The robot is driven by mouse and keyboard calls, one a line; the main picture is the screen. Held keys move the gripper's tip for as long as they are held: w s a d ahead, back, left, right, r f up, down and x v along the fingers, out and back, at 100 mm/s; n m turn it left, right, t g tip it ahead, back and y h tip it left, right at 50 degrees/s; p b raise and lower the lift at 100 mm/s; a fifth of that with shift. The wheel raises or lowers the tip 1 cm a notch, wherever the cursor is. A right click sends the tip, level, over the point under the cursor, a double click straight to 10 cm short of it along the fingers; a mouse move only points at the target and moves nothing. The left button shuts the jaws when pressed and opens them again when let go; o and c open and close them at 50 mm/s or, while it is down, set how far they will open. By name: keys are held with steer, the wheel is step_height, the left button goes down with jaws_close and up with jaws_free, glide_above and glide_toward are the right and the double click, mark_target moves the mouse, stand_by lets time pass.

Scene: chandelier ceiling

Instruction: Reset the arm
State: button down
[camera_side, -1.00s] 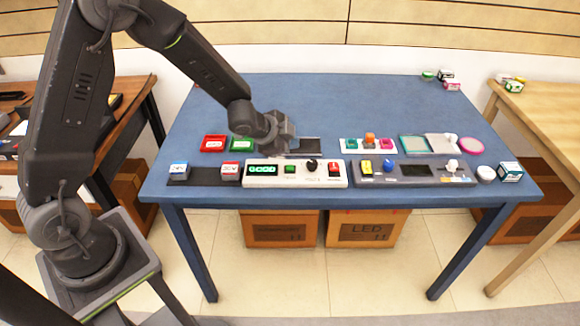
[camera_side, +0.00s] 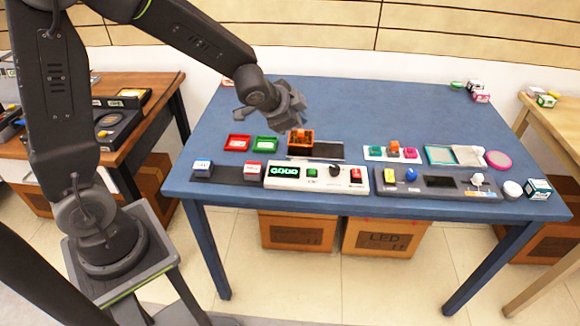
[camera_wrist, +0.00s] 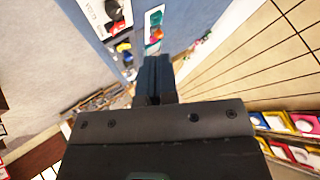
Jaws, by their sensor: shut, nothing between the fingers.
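My gripper (camera_side: 296,118) is in the air over the blue table (camera_side: 350,100), just above and behind an orange box-like part (camera_side: 301,141). That part sits on the left of a dark flat strip behind the white panel. The wrist view shows the gripper (camera_wrist: 152,75) from behind, its dark fingers together with nothing held between them.
A white panel (camera_side: 317,176) with a lit green display and a grey panel (camera_side: 436,183) line the front edge. Red (camera_side: 238,142) and green (camera_side: 265,144) trays lie to the left. A white strip with coloured blocks (camera_side: 392,154) is to the right. The table's back is largely clear.

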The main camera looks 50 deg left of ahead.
steer(key=s+d+r+n+g, duration=0.1)
steer(key=s+r, duration=0.4)
steer(key=s, duration=0.7)
steer(key=s+d+r+n+g+h, duration=0.1)
steer(key=s+r+n, duration=0.4)
steer(key=s, duration=0.7)
steer(key=shift+d+r+n+g, duration=0.15)
steer(key=shift+d+n+g, duration=0.5)
steer(key=shift+d, duration=0.2)
